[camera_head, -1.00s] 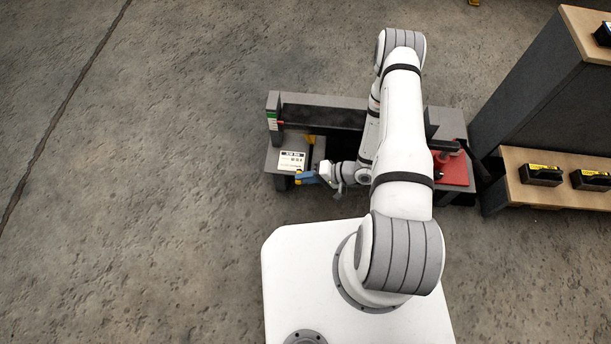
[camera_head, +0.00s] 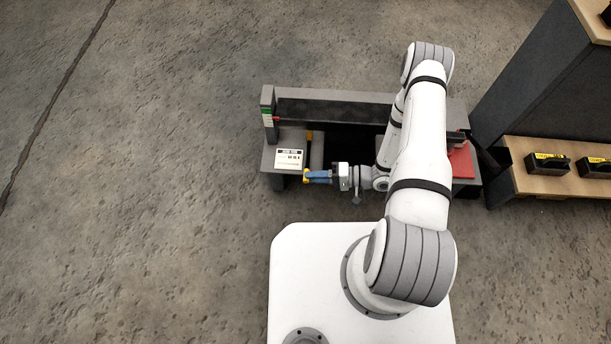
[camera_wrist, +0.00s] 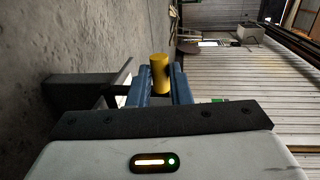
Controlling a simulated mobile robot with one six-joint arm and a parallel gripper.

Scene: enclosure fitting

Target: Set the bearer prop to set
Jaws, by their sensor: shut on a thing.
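The bearer prop appears to be the part with a yellow cylindrical grip (camera_head: 306,176) at the front left of the dark grey bench-like fixture (camera_head: 330,104); I cannot read its setting. My gripper (camera_head: 318,176) comes at it from the right, blue fingers pointing left, and is shut on the yellow grip. In the wrist view the yellow grip (camera_wrist: 160,72) stands between the tips of my blue fingers (camera_wrist: 160,88). A second yellow spot (camera_head: 308,135) shows farther back beside a grey bar (camera_head: 317,150). A white label plate (camera_head: 290,158) lies left of the grip.
A post with green and white marks and a red pointer (camera_head: 268,112) stands at the fixture's left end. A red block (camera_head: 461,161) sits at its right, partly behind my arm. A shelf (camera_head: 560,150) with black-and-yellow boxes stands right. The floor at left is clear.

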